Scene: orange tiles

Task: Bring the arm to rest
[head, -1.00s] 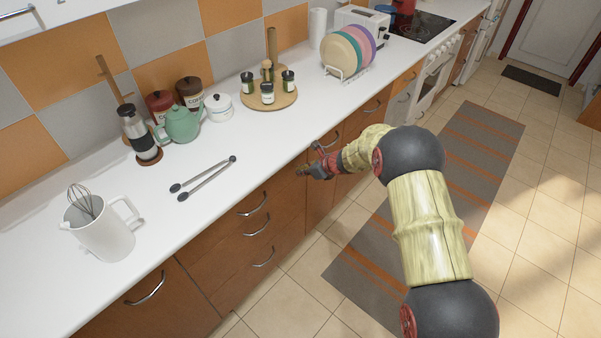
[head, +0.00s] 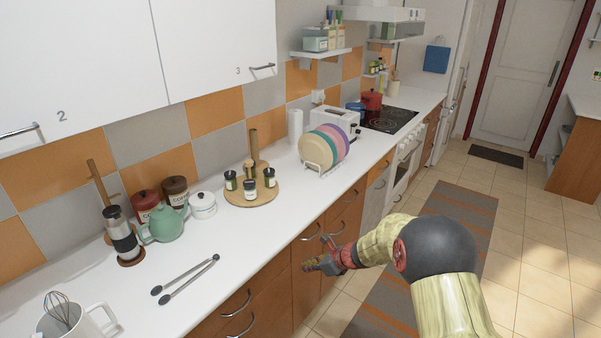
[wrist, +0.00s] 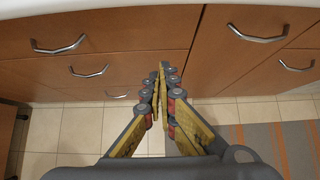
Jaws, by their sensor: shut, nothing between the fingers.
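My gripper (head: 312,264) is in front of the wooden drawers, beside the counter's front edge and below the worktop. My arm reaches to it from the lower right in the head view. In the wrist view, my gripper (wrist: 160,72) points at the drawer fronts with its fingers together and nothing between them.
The white counter (head: 240,225) holds tongs (head: 186,280), a teapot (head: 165,224), a spice board (head: 262,196) and a plate rack (head: 322,165). Drawer handles (wrist: 258,36) stick out near my gripper. White cabinets (head: 215,40) hang above. The tiled floor at right (head: 530,260) is clear.

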